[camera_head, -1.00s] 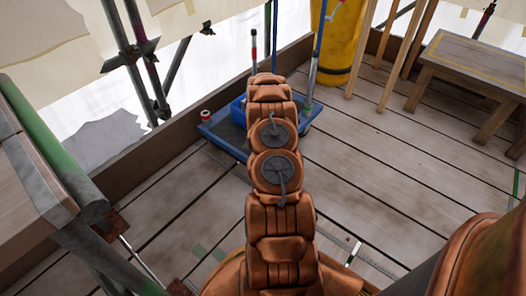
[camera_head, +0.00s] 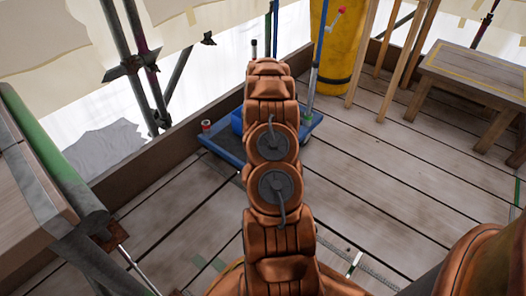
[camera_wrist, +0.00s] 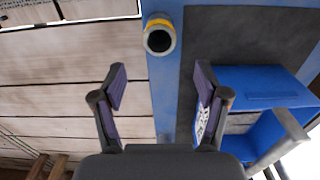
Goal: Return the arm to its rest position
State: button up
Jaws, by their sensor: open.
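My gripper (camera_wrist: 161,92) shows in the wrist view with its two purple-padded fingers spread wide and nothing between them. It hangs above the plank floor and the edge of a blue cart with a grey top (camera_wrist: 215,50). In the head view my arm, in padded orange-brown covering, stretches from the bottom centre up towards the cart (camera_head: 222,152). My gripper is not seen in the head view.
A blue bin (camera_wrist: 260,88) sits on the cart, beside a small round item with a yellow rim (camera_wrist: 158,34). A yellow barrel (camera_head: 333,55) and a wooden bench (camera_head: 470,75) stand behind. A wooden worktop (camera_head: 25,190) is at left.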

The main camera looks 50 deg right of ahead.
jog(key=a+r+n+p, duration=0.3)
jog(key=a+r+p, duration=0.2)
jog(key=a+r, duration=0.6)
jog(key=a+r+n+p, duration=0.2)
jog(key=a+r+p, duration=0.45)
jog(key=r, duration=0.75)
jog(key=a+r+n+p, duration=0.3)
jog(key=a+r+p, duration=0.2)
jog(key=a+r, duration=0.65)
jog(key=s+a+r+n+p, duration=0.2)
jog(key=s+a+r+p, duration=0.15)
jog(key=r, duration=0.25)
jog(key=s+a+r+n+g+p, duration=0.1)
jog(key=s+a+r+p, duration=0.25)
jog(key=r, duration=0.25)
jog(key=s+a+r+n+p, duration=0.2)
jog(key=s+a+r+p, duration=0.15)
jog(key=a+r, duration=0.2)
jog(key=s+a+r+n+p, duration=0.2)
jog(key=s+a+r+p, duration=0.1)
jog(key=s+r, duration=0.3)
jog(key=s+a+r+n+p, duration=0.3)
jog(key=s+r+p, duration=0.3)
jog(key=s, duration=0.4)
jog(key=shift+s+a+g, duration=0.3)
jog(key=shift+a+g, duration=0.05)
jog(key=shift+g, duration=0.05)
jog(key=shift+s, duration=0.3)
jog(key=c, duration=0.6)
jog(key=shift+d, duration=0.1)
